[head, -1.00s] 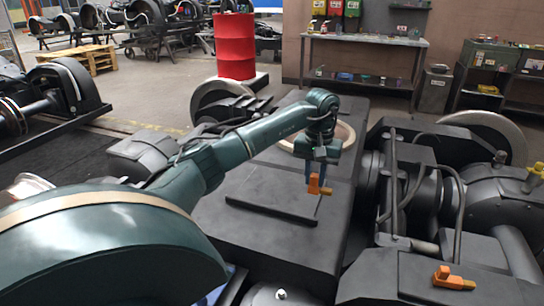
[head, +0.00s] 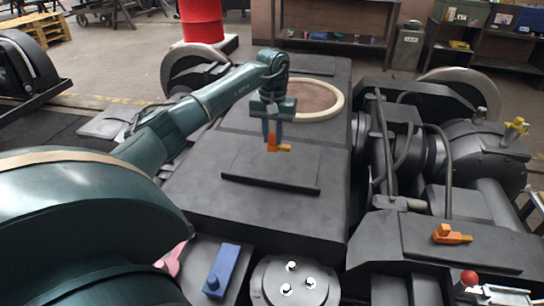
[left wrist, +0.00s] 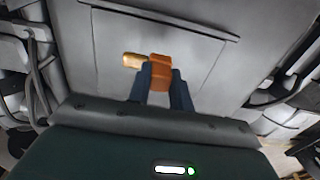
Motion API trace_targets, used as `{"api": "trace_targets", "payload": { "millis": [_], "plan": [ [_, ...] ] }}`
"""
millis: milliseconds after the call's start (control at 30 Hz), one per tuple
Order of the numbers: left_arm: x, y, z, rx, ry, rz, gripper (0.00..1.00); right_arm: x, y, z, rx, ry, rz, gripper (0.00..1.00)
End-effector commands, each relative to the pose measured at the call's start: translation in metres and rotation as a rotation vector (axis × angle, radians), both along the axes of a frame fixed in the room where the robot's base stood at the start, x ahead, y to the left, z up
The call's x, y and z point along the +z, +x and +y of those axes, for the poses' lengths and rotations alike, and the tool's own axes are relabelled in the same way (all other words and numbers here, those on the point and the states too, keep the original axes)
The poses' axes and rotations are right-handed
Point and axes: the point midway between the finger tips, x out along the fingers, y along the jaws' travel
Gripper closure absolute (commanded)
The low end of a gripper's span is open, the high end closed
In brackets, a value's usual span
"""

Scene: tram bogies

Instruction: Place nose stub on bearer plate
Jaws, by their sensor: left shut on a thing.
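The orange nose stub (head: 277,146), a small block with a lighter peg to one side, is between the blue fingers of my left gripper (head: 272,133), which is shut on it. In the left wrist view the stub (left wrist: 161,68) sits between the fingertips (left wrist: 160,78), its peg pointing left. The bearer plate (head: 265,175) is a flat dark plate on the bogie's long middle body. The stub is over its far part; whether it touches cannot be told. The plate (left wrist: 200,45) fills the wrist view's middle behind the stub. My right gripper is not in view.
A similar orange piece (head: 450,235) lies on the dark surface at the right. A blue block with a knob (head: 222,272) and a round flange with white-topped bolts (head: 293,280) are in front. A pale ring (head: 335,103) lies behind the plate. Hoses and machinery stand on the right.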

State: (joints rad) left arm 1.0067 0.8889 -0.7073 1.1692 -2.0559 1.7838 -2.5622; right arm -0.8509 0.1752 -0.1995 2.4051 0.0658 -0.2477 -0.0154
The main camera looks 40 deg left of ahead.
Motion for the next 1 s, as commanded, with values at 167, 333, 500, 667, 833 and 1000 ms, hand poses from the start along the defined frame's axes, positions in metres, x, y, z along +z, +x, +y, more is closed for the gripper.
{"api": "trace_targets", "payload": {
  "millis": [167,333,500,667,833,1000],
  "plan": [
    [-0.032,0.0,-0.001,-0.001,-0.001,0.002,1.0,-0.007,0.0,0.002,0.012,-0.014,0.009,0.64],
    [-0.044,0.0,0.0,0.0,0.0,0.0,1.0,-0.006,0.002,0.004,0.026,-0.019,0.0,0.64],
    [-0.068,0.0,-0.001,0.0,-0.001,0.002,1.0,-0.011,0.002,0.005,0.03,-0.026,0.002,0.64],
    [-0.076,0.0,0.0,0.0,0.0,-0.001,1.0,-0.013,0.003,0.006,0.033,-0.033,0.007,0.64],
    [-0.076,0.0,0.0,0.0,0.0,-0.001,1.0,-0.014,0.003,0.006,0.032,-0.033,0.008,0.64],
    [-0.078,0.0,0.0,0.0,0.0,-0.001,0.75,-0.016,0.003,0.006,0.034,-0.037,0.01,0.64]
  ]
}}
